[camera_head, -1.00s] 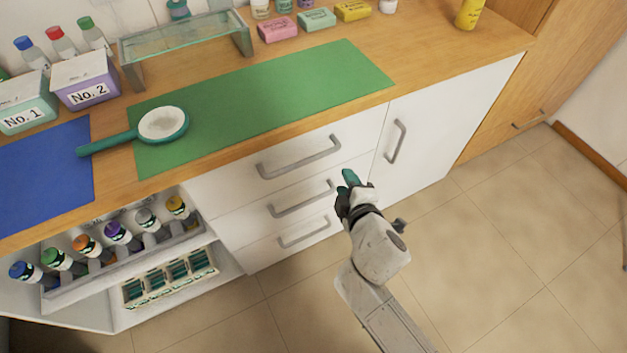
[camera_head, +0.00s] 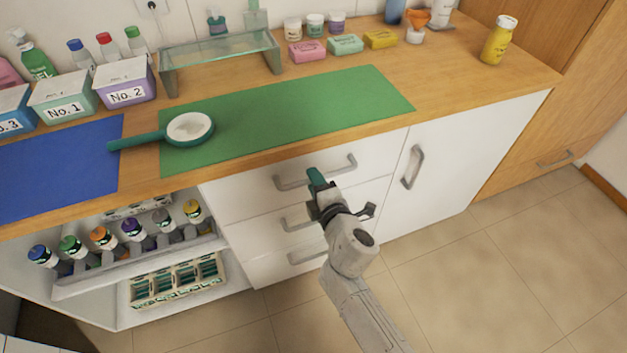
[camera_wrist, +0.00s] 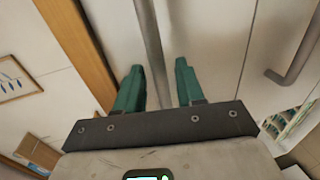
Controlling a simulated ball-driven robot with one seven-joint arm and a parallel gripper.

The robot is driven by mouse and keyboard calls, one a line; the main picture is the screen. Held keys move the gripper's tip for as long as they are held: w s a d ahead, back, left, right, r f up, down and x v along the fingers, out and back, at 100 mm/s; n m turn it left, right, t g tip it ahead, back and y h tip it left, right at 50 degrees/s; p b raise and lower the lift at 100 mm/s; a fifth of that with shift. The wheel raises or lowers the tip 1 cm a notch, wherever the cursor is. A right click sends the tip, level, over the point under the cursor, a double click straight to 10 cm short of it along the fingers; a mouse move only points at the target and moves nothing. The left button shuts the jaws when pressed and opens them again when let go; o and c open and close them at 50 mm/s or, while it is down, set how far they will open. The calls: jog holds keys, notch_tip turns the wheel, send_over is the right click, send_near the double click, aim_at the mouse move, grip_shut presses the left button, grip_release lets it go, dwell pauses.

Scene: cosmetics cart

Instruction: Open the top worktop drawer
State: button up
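The top worktop drawer (camera_head: 245,197) is a white front under the wooden worktop, and it looks shut. Its grey bar handle (camera_head: 341,166) runs across the front. My gripper (camera_head: 317,179) is at the middle of this handle in the head view and hides part of it. In the wrist view my gripper (camera_wrist: 158,75) has its two teal fingers apart, and the grey handle bar (camera_wrist: 149,35) runs between them. The fingers are not closed on the bar. Whether either finger touches it, I cannot tell.
Two lower drawer handles (camera_head: 297,222) sit below. A white cabinet door (camera_head: 455,150) with an upright handle is to the right. Open shelves with bottles (camera_head: 133,230) are to the left. A green mat (camera_head: 300,110) and a round teal-handled mirror (camera_head: 189,128) lie on the worktop.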

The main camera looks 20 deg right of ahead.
jog(key=shift+x, duration=0.8)
jog(key=shift+c, duration=0.2)
grip_shut()
jog(key=shift+s, duration=0.1)
